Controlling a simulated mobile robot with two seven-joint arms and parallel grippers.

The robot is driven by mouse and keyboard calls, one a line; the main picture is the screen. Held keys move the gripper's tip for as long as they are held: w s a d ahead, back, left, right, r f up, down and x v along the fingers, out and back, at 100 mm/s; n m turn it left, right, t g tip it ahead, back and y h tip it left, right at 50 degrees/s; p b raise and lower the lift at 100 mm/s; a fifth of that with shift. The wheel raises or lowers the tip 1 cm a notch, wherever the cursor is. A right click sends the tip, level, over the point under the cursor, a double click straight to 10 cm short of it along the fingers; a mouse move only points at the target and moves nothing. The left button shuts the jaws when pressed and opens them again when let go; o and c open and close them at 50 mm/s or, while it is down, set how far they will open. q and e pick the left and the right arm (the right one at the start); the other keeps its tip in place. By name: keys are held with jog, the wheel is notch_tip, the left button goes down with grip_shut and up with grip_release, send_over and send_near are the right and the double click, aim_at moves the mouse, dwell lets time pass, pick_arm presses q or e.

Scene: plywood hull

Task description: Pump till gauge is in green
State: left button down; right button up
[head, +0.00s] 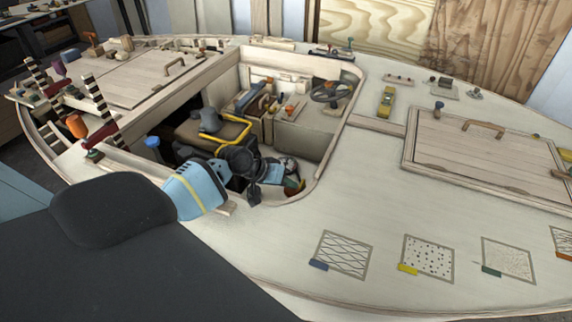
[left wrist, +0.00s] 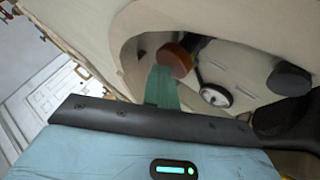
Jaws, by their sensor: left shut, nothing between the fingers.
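A round gauge (left wrist: 215,95) with a white face and dark rim sits inside the hull opening in the left wrist view. Its needle and coloured zones are too small to read. Beside it, a green bar (left wrist: 162,88) carries a rounded orange-brown knob (left wrist: 175,60); it may be the pump handle. In the head view a green and orange part (head: 294,186) shows low at the cockpit's near right corner. My left gripper (head: 253,192) is shut and empty at the cockpit's near edge, left of that part. My right gripper is out of view.
The cockpit holds a yellow-railed seat, a small steering wheel (head: 331,91) and boxes. A dark round knob (left wrist: 289,80) is right of the gauge. Striped posts (head: 103,110) stand on the left deck.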

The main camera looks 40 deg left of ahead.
pick_arm(q)
jog(key=shift+s+d+f, duration=0.1)
jog(key=shift+s+f, duration=0.25)
jog(key=shift+f, duration=0.5)
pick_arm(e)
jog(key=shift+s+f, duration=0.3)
pick_arm(q)
jog(key=shift+w+f, duration=0.2)
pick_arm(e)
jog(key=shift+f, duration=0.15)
pick_arm(q)
jog(key=shift+b, duration=0.3)
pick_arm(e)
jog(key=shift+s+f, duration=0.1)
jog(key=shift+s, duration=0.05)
